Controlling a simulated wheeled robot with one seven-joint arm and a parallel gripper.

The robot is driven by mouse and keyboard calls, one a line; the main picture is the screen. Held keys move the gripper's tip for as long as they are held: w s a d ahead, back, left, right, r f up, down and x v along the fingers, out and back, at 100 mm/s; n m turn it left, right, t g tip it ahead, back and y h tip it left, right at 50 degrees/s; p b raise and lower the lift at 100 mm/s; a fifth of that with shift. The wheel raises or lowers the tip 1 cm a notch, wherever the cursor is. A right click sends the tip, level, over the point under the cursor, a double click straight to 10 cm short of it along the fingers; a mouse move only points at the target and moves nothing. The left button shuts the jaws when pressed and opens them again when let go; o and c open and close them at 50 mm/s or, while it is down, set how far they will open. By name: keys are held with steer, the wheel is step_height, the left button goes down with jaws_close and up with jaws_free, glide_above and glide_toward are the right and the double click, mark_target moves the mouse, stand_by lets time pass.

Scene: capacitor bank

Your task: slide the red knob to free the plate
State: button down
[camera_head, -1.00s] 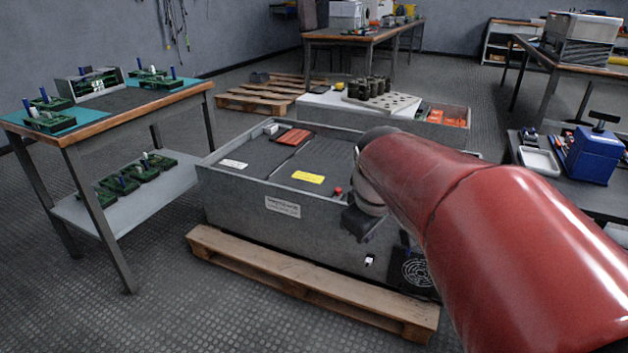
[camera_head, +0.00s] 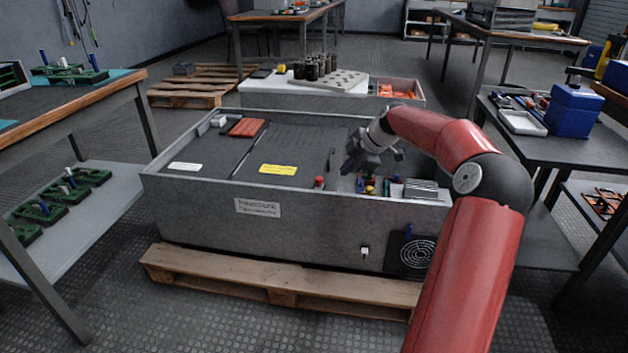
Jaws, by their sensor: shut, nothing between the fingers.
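The red knob (camera_head: 319,182) stands small and upright near the front wall of the grey cabinet (camera_head: 215,203). The dark grey plate (camera_head: 300,145) lies flat in the cabinet top, to the left of and behind the knob, with a yellow label near its front edge. My gripper (camera_head: 350,170) is over the cabinet's right part, pointing down, a little right of and behind the knob and apart from it. It is shut and empty. My gripper and wrist hide part of the open bay and the plate's right end.
The open bay right of the knob holds small coloured parts and a finned block (camera_head: 420,190). A red-brown ribbed piece (camera_head: 246,127) lies at the back left. The cabinet rests on a wooden pallet (camera_head: 220,275). Side tables (camera_head: 100,100) stand left and right.

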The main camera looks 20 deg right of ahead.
steer(key=shift+d, duration=0.2)
steer(key=shift+f, duration=0.1)
steer(key=b, duration=0.1)
glide_toward(317, 188)
step_height(317, 188, down, 4)
steer(key=s+a, duration=0.2)
steer(key=w, duration=0.2)
steer(key=shift+w+d+r, duration=0.15)
steer(key=shift+w+r, duration=0.1)
steer(key=shift+w, duration=0.05)
steer(key=shift+w+d, duration=0.15)
steer(key=shift+w, duration=0.5)
